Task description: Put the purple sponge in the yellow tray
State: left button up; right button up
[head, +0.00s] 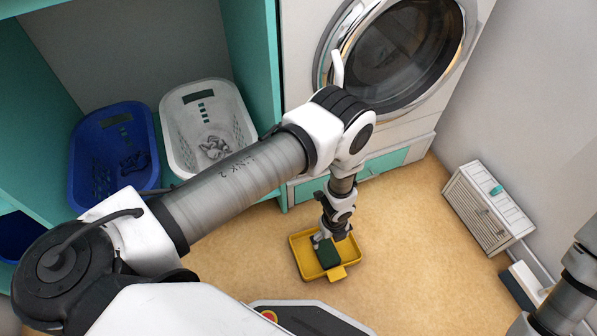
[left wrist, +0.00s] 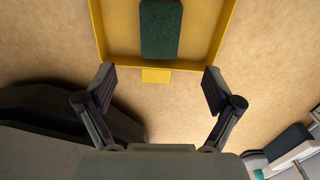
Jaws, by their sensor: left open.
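The yellow tray (head: 298,241) lies on the floor below my left arm; its near part fills the top of the left wrist view (left wrist: 98,38). A dark green sponge-like block (head: 329,257) lies inside it, clear in the left wrist view (left wrist: 161,30). I see no purple sponge in either view. My left gripper (head: 331,238) hangs over the tray in the head view. In the left wrist view its fingers (left wrist: 160,84) are spread wide with nothing between them, either side of the tray's tab. My right gripper is out of view.
A blue basket (head: 113,150) and a white basket (head: 209,120) stand in the teal shelving at left. A washing machine (head: 400,60) is behind. A small white cabinet (head: 487,207) with a teal item on top stands by the right wall. Floor around the tray is clear.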

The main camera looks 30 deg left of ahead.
pick_arm(q)
jog(key=s+a+r+n, duration=0.6)
jog(key=s+n, duration=0.4)
jog(key=n, duration=0.3)
jog(key=s+a+r+n, duration=0.6)
jog(key=s+r+n, duration=0.2)
jog(key=n, duration=0.5)
jog(key=shift+s+a, duration=0.2)
jog(key=shift+s, duration=0.85)
